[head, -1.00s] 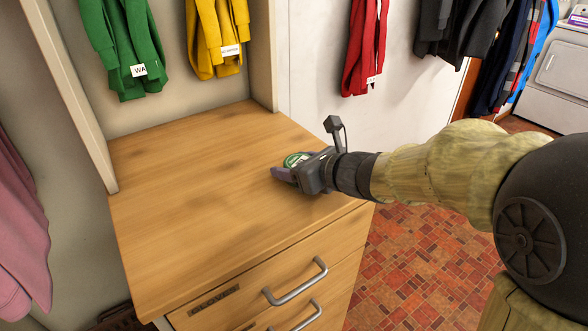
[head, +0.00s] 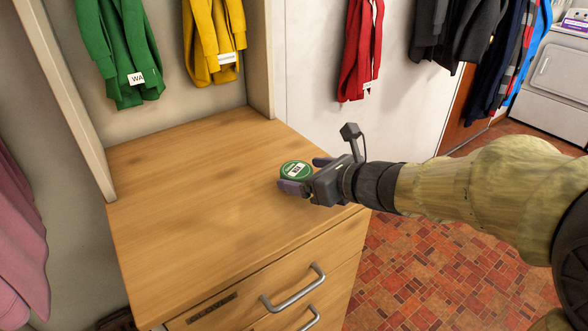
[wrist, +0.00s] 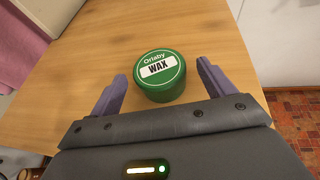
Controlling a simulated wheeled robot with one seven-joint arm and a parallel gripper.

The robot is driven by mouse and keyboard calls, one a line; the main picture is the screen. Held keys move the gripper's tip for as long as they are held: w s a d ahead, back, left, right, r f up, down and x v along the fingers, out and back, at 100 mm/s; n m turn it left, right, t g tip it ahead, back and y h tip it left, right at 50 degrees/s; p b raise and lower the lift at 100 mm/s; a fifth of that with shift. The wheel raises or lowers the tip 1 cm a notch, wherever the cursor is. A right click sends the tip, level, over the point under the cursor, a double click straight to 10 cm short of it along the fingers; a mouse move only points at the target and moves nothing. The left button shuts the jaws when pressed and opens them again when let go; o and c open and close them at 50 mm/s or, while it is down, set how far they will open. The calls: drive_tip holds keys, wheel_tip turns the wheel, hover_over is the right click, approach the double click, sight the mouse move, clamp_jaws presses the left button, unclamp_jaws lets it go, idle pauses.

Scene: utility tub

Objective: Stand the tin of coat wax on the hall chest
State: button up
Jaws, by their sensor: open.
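The tin of coat wax (head: 295,170) is a round green tin with a white label. It stands upright on the top of the wooden hall chest (head: 190,190), near the chest's right edge. My gripper (head: 306,175) is open, with its purple fingers on either side of the tin.
Green (head: 120,50) and yellow (head: 214,40) garments hang behind the chest, with a red one (head: 360,50) to the right. Drawer handles (head: 293,289) stick out at the chest's front. Most of the chest top is bare.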

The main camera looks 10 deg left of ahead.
drive_tip(key=p+v, duration=0.1)
drive_tip(key=v, duration=0.6)
drive_tip(key=shift+s+d, duration=0.1)
